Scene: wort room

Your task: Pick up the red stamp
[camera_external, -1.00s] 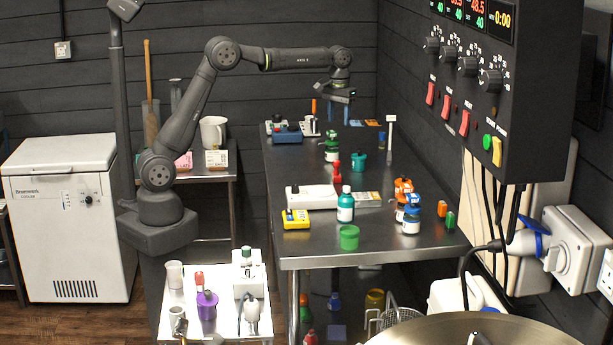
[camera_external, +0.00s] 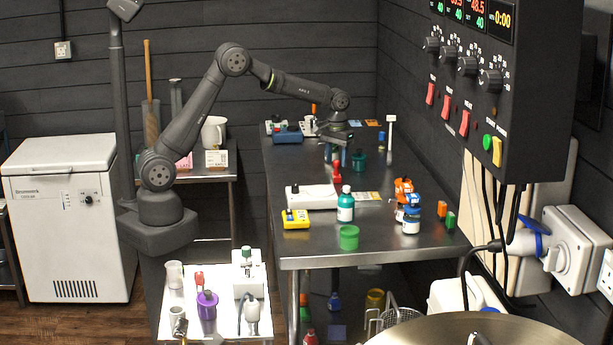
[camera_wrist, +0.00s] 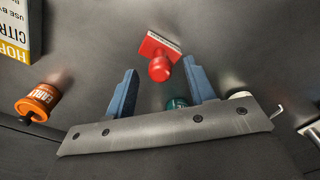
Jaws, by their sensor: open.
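The red stamp (camera_external: 337,173) stands on the steel table behind a white block in the external view. In the wrist view the red stamp (camera_wrist: 160,66) has a round knob and a flat base with a pale edge. My gripper (camera_external: 336,158) is open and empty, just above and behind the stamp in the external view. In the wrist view the blue fingers of my gripper (camera_wrist: 160,78) sit apart, left and right of the stamp's knob. Whether they are level with the knob I cannot tell.
A teal jar (camera_external: 359,162) stands close right of my gripper. An orange jar (camera_wrist: 38,102) and a printed box (camera_wrist: 14,30) lie left in the wrist view.

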